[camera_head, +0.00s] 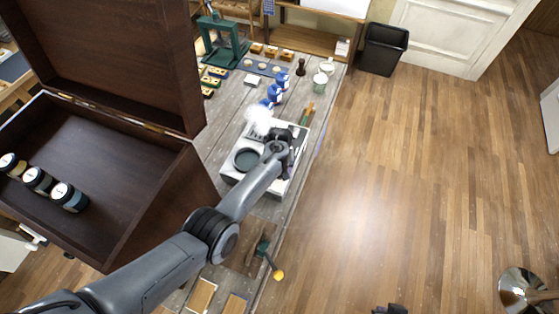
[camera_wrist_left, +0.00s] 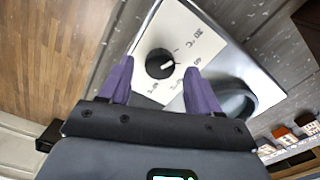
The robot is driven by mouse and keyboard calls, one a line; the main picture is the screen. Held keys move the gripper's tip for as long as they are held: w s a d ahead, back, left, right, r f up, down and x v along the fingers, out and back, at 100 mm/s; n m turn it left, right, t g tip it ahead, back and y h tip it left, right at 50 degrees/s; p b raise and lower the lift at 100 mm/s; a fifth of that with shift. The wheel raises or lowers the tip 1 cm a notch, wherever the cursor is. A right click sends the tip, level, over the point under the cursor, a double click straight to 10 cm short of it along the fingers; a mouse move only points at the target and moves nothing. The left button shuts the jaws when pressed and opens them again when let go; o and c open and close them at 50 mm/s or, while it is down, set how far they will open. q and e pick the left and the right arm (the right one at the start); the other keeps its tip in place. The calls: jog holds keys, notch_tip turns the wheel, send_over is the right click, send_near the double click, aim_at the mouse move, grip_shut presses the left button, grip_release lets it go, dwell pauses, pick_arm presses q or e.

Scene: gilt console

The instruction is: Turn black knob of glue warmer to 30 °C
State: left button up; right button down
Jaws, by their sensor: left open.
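The glue warmer (camera_head: 239,172) is a pale box with a round dark pot opening, standing on the grey workbench. A light pointer line on the knob points toward the right of that view. My left gripper (camera_wrist_left: 160,66) is open, its two purple fingers on either side of the knob with gaps visible. In the head view my left gripper (camera_head: 283,146) is over the warmer and hides the knob. A dark part, seemingly my right gripper (camera_head: 390,309), shows at the bottom edge.
A large open wooden case (camera_head: 125,190) with several jars stands at the left. Blue-labelled jars (camera_head: 273,92), a pale green cup (camera_head: 320,82) and a green press (camera_head: 222,42) stand behind the warmer. A yellow-tipped tool (camera_head: 264,250) lies in front. Right of the bench is open floor.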

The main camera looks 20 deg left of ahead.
pick_arm(q)
notch_tip(320, 180, up, 10)
jog(key=shift+f+p, duration=0.25)
jog(key=shift+p, duration=0.05)
dwell(0.4)
